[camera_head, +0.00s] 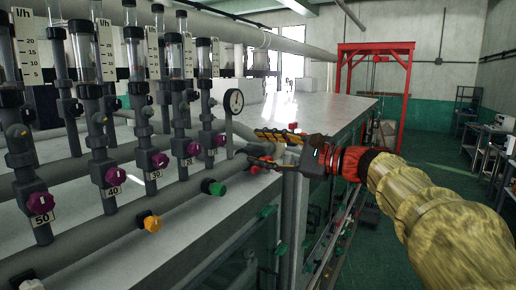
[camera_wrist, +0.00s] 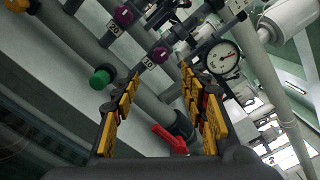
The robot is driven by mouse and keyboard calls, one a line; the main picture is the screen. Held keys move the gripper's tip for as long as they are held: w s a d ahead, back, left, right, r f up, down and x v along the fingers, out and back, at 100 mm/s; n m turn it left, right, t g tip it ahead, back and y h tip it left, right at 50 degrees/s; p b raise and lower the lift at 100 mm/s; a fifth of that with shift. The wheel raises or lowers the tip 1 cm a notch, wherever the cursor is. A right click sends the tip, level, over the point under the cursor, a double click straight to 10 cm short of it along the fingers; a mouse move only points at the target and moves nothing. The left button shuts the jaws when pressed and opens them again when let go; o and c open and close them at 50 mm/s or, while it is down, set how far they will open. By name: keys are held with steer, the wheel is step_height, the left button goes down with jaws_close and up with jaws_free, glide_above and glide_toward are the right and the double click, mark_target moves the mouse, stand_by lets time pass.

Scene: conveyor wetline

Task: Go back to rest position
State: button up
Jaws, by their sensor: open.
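My gripper (camera_head: 255,147) is at the near edge of the white-topped tank, at the end of the arm reaching in from the right. Its yellow-padded fingers are apart, and nothing is held between them. In the wrist view the two fingers (camera_wrist: 160,72) stand spread left and right, with pipework behind them. A red pointed part (camera_wrist: 170,138) shows between the fingers low in that view; I cannot tell whether it touches them. A green knob (camera_head: 213,187) on the lower pipe is just left of the gripper; it also shows in the wrist view (camera_wrist: 100,78).
A pressure gauge (camera_head: 234,102) stands close behind the gripper. Several flowmeter columns with purple knobs (camera_head: 160,160) and a yellow knob (camera_head: 152,223) fill the left. A red frame (camera_head: 405,80) stands at the back. Green floor (camera_head: 440,172) is open at the right, before a workbench.

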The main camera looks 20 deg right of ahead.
stand_by(0.3)
steer(key=s+f+n+g+h, duration=0.3)
steer(key=f, duration=0.8)
steer(key=s+f+n+g+h, duration=0.2)
steer(key=s+f+g, duration=0.15)
steer(key=f, duration=0.85)
steer(key=s+a+f+n+g+h+b, duration=0.1)
steer(key=s+a+f+n+b, duration=0.3)
steer(key=s+f, duration=0.6)
steer(key=s+a+f+n+g+h+b, duration=0.1)
steer(key=s+a+f+n+h+b, duration=0.3)
steer(key=s+f+n, duration=0.5)
steer(key=shift+s+a+f+n+h, duration=0.25)
steer(key=shift+s+f, duration=0.4)
steer(key=shift+s, duration=1.35)
